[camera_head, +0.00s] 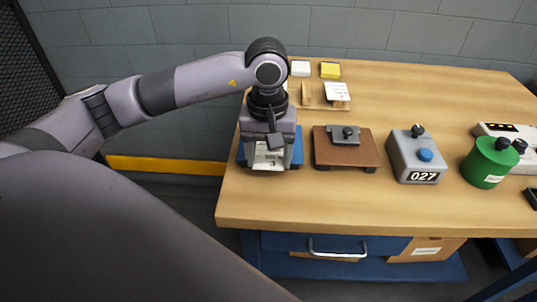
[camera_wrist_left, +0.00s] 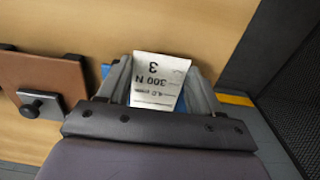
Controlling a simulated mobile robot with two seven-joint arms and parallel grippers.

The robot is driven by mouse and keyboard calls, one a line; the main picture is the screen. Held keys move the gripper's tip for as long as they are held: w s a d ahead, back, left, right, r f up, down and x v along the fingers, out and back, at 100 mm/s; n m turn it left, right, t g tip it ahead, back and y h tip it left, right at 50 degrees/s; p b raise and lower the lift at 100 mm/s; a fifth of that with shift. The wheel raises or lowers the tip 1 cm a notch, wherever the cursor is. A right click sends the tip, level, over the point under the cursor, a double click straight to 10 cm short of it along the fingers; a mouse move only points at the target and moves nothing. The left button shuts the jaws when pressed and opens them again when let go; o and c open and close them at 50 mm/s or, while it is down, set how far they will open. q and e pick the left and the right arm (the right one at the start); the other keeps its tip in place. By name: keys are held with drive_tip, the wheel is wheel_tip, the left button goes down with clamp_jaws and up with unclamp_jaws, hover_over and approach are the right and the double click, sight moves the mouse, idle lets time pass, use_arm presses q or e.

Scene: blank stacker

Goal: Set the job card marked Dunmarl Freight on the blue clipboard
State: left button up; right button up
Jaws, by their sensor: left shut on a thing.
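My left gripper (camera_head: 267,156) is shut on a white printed card (camera_wrist_left: 158,82), which sits between the two fingers in the left wrist view. Its print reads "300 N" and "3" upside down; I cannot read a Dunmarl Freight name on it. The card also shows below the gripper in the head view (camera_head: 268,160). The blue clipboard (camera_head: 294,157) lies at the table's left front, directly under the gripper and mostly hidden by it. I cannot tell whether the card touches the clipboard. My right gripper is not in view.
Right of the clipboard are a brown board (camera_head: 345,153) with a dark knob, a grey box (camera_head: 415,158) marked 027 and a green canister (camera_head: 488,164). Behind stand a wooden holder with a white card (camera_head: 336,91), and white and yellow pads (camera_head: 330,70).

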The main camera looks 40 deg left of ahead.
sight(269, 162)
use_arm(q)
drive_tip(key=shift+s+d+f+b, duration=0.1)
drive_tip(key=shift+s+f+b, duration=0.1)
drive_tip(key=shift+f, duration=0.2)
drive_tip(key=shift+s+f+b, duration=0.1)
drive_tip(key=shift+f+b, duration=0.05)
drive_tip(key=shift+f, duration=0.25)
drive_tip(key=o, duration=1)
drive_tip(key=shift+w, duration=0.1)
drive_tip(key=shift+d, duration=0.1)
drive_tip(key=shift+w+a+r+p, duration=0.1)
drive_tip(key=shift+a+r+p, duration=0.05)
drive_tip(key=shift+r+p, duration=0.35)
drive_tip(key=shift+w+a+r+p, duration=0.1)
drive_tip(key=shift+r+p, duration=0.25)
drive_tip(key=shift+p, duration=0.15)
drive_tip(key=shift+r, duration=5.9)
